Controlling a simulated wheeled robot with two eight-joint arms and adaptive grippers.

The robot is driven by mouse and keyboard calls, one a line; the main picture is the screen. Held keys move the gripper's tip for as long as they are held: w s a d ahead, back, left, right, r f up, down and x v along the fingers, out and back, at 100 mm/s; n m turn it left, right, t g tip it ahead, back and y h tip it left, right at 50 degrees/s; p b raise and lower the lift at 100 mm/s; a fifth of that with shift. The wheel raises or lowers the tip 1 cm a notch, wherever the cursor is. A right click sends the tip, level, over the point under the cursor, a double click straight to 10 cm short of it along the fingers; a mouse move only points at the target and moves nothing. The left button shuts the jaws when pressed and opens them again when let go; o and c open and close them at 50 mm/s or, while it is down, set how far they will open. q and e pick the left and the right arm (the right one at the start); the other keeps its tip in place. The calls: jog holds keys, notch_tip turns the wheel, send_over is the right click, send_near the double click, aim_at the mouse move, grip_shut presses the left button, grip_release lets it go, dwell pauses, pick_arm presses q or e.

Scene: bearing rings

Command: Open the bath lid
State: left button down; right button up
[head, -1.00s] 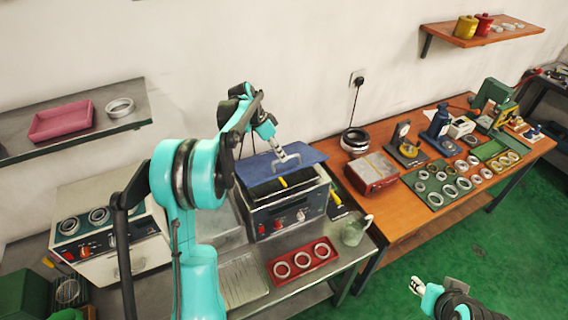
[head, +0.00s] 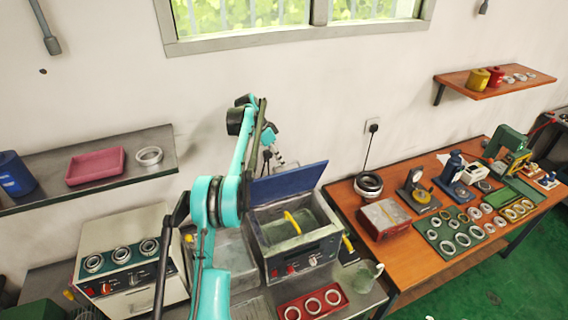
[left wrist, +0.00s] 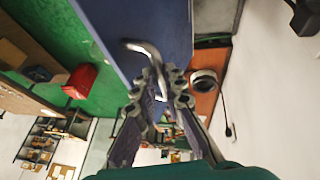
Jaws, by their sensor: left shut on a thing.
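The blue bath lid (head: 290,182) stands raised, nearly upright, along the back edge of the bath (head: 300,240). The bath is a grey box with an open top, red knobs on its front and a yellow handle-like piece (head: 292,222) inside. My left gripper (head: 278,158) is behind the lid's upper edge, partly hidden by my own arm. In the left wrist view its fingers (left wrist: 163,88) are closed on the metal lid handle (left wrist: 148,50), which stands out from the blue lid face. My right gripper is not in view.
A red tray with rings (head: 313,303) and a glass jar (head: 366,275) sit in front of the bath. A white ring machine (head: 128,262) stands to the left. The orange table (head: 395,250) on the right carries a red box (head: 384,220) and several rings.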

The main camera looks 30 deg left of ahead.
pick_arm(q)
jog(key=shift+w+a+f, duration=0.35)
jog(key=shift+a+f, duration=0.05)
jog(key=shift+a, duration=0.25)
jog(key=c, duration=1.8)
grip_release()
jog(key=shift+o, duration=1)
jog(key=shift+w+a+f, duration=0.15)
jog(key=shift+w+f, duration=0.1)
jog(key=shift+w, duration=0.15)
jog(key=v, duration=0.7)
jog(key=shift+r, duration=0.25)
jog(key=shift+a, duration=0.1)
